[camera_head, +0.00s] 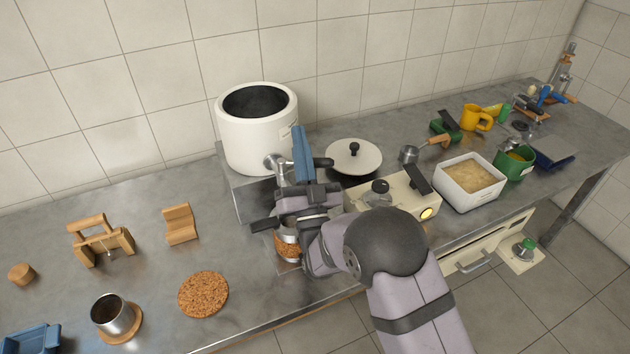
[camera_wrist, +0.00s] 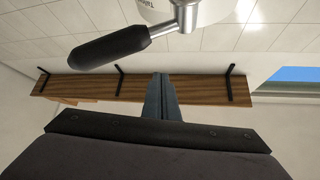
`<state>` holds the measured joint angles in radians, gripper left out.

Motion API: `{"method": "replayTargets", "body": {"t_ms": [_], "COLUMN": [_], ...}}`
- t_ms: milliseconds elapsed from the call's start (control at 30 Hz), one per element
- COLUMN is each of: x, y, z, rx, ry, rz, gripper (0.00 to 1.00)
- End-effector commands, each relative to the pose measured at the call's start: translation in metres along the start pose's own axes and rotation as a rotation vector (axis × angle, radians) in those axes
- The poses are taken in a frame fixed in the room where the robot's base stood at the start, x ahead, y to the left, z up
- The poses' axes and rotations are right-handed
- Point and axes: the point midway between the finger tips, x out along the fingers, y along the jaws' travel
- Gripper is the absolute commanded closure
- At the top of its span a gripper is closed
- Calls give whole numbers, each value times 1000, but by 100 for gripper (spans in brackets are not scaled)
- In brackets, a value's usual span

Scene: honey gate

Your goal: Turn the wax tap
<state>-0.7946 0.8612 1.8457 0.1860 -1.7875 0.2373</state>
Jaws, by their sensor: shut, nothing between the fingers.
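The wax tap (camera_head: 275,161) is a metal spout low on the front of a white pot (camera_head: 240,150). Its black lever handle (camera_head: 323,163) sticks out to the right, partly hidden behind my fingers. In the wrist view the black handle (camera_wrist: 108,48) lies level-ish at the upper left, joined to the metal tap (camera_wrist: 185,15). My gripper (camera_head: 299,132) has its blue fingers pointing up, in front of the tap. The fingers (camera_wrist: 160,78) are shut together and empty, with a gap to the handle in the wrist view.
A jar with orange contents (camera_head: 289,247) stands below the tap, partly hidden by my arm. A white lid (camera_head: 353,158) and a cream appliance (camera_head: 395,192) stand right of the pot.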

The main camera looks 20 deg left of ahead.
Motion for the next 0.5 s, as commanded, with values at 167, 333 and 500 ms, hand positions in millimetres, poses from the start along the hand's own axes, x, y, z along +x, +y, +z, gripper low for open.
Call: {"method": "replayTargets", "body": {"t_ms": [167,333,500], "x": [-80,-150,-191], "y": [-29,-31,-24], "z": [19,13,-1], "rx": [-129,-289,-405], "ry": [-167,-300,-372], "rz": [166,271,323], "gripper": [100,100,100]}}
